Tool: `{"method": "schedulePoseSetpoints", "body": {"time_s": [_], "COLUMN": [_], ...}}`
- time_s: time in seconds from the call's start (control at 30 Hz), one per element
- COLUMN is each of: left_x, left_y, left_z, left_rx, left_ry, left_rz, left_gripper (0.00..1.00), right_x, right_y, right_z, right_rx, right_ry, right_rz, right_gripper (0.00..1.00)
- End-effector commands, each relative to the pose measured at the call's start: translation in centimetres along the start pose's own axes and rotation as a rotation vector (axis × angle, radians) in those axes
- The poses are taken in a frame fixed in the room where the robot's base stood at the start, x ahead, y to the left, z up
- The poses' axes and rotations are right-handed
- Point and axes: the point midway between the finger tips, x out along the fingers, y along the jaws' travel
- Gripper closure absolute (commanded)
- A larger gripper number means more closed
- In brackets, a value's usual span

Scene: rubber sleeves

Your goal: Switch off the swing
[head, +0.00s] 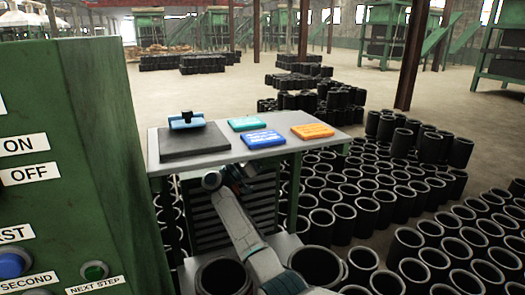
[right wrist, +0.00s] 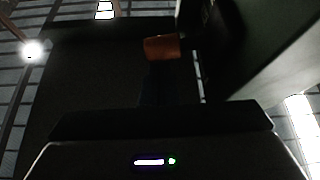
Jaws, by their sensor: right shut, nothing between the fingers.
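The green control cabinet (head: 95,130) fills the left of the head view. Its ON label (head: 20,145) and OFF label (head: 28,174) sit one above the other at the left edge; no switch shows beside them. My right arm (head: 240,225) rises from the bottom, right of the cabinet and in front of the table. I cannot make out its fingertips in the head view. In the dark right wrist view, my right gripper's dark body (right wrist: 160,121) spans the lower part, shut and empty. An orange-brown piece (right wrist: 163,47) lies beyond it; I cannot tell what it is. My left gripper is not in view.
A blue button (head: 12,264) and a green button (head: 94,271) are low on the cabinet. A grey table (head: 225,150) bears a black pad, a blue clamp-like item and coloured signs. Black rubber sleeves (head: 375,215) crowd the floor at right. Open floor lies behind.

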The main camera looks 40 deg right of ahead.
Motion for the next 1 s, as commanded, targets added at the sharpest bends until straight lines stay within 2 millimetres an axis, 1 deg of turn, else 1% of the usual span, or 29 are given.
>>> {"method": "schedulePoseSetpoints", "body": {"time_s": [0.07,0.17,0.3,0.4,0.53,0.63,0.7,0.77,1.0], "left_x": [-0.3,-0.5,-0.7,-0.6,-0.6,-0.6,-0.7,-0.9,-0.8], "left_y": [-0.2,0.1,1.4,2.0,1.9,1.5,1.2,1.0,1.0], "left_z": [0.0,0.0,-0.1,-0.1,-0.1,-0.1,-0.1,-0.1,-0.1], "left_rx": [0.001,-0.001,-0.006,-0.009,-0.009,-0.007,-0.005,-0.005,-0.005], "left_ry": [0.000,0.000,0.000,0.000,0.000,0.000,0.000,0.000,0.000], "left_rz": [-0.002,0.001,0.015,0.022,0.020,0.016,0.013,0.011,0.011], "left_gripper": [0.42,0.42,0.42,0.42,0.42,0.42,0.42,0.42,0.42], "right_x": [0.0,-0.2,-0.5,-0.5,-0.6,-1.1,-2.0,-2.9,-7.7], "right_y": [0.1,0.1,0.1,0.1,0.1,0.1,0.1,0.1,0.4], "right_z": [0.2,0.6,1.0,1.0,1.0,1.1,1.1,0.4,-2.1], "right_rx": [-0.002,-0.004,-0.003,-0.002,-0.002,-0.003,-0.004,-0.003,-0.002], "right_ry": [0.000,0.000,0.000,-0.001,-0.001,-0.002,-0.003,-0.003,-0.004], "right_rz": [0.000,-0.001,-0.002,-0.001,-0.001,-0.002,-0.003,-0.003,-0.005], "right_gripper": [1.00,1.00,1.00,1.00,1.00,1.00,1.00,1.00,1.00]}}
